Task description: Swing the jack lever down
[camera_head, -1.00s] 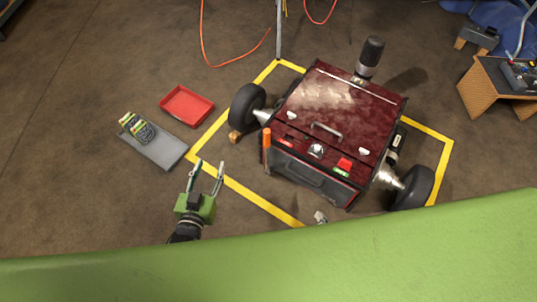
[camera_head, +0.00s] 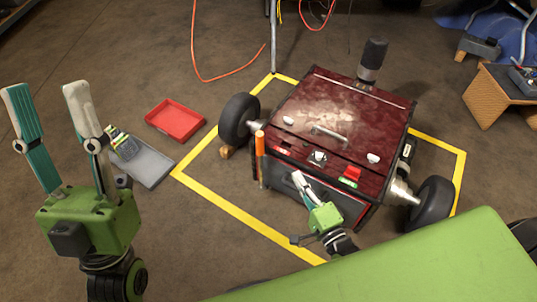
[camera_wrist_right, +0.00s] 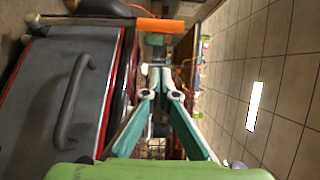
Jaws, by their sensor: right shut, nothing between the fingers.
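The jack lever (camera_head: 260,145), with an orange grip, stands roughly upright at the front left corner of the dark red wheeled machine (camera_head: 340,105). In the right wrist view its orange grip (camera_wrist_right: 160,25) lies across the picture, beyond my fingertips. My right gripper (camera_head: 298,178) is shut and empty in front of the machine's front panel, to the right of the lever and apart from it. Its closed fingers also show in the right wrist view (camera_wrist_right: 160,70). My left gripper (camera_head: 46,90) is open and empty, raised close to the head camera at the left.
A red tray (camera_head: 174,120) and a grey tray (camera_head: 148,166) lie on the floor to the left. The machine's wheels (camera_head: 238,120) stick out at its sides. Yellow floor tape (camera_head: 225,205) frames it. A grey handle (camera_wrist_right: 72,100) juts from the front panel beside my right gripper.

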